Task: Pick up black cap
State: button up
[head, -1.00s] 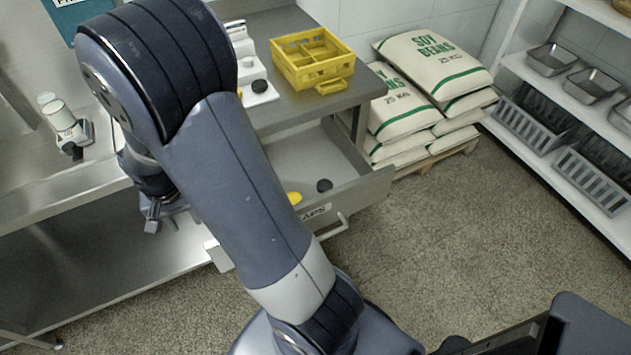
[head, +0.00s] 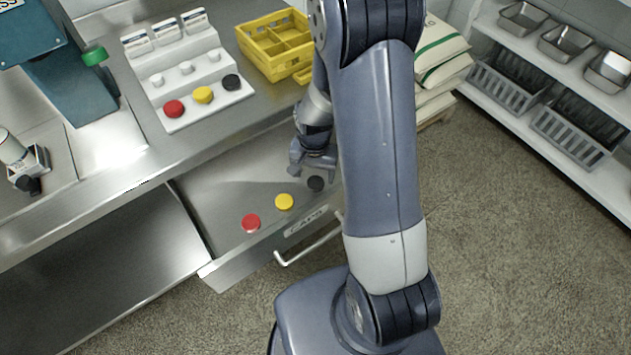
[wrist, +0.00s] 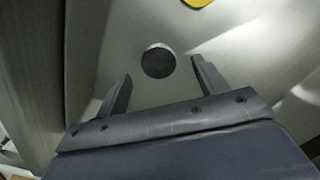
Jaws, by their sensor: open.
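A black cap (head: 316,184) lies in the open drawer (head: 225,232), at the right end of a row with a yellow cap (head: 284,202) and a red cap (head: 251,223). My gripper (head: 308,168) is over the drawer close to the black cap. In the wrist view the black cap (wrist: 158,61) lies just beyond and between the two spread fingertips (wrist: 162,70). The fingers are apart and hold nothing. Another black cap (head: 232,82) sits on the white rack (head: 190,110) on the counter.
The rack also carries a red cap (head: 174,108) and a yellow cap (head: 203,95). A yellow crate (head: 272,45) stands behind my arm. Soy bean sacks (head: 440,55) and shelves with trays (head: 568,45) are at the right. The floor at the right is clear.

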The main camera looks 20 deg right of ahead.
aim_at(315, 183)
jog(key=shift+d+f, duration=0.15)
jog(key=shift+f, duration=1.5)
jog(key=shift+c, duration=0.4)
jog(key=c, duration=1)
jog(key=shift+o, duration=0.2)
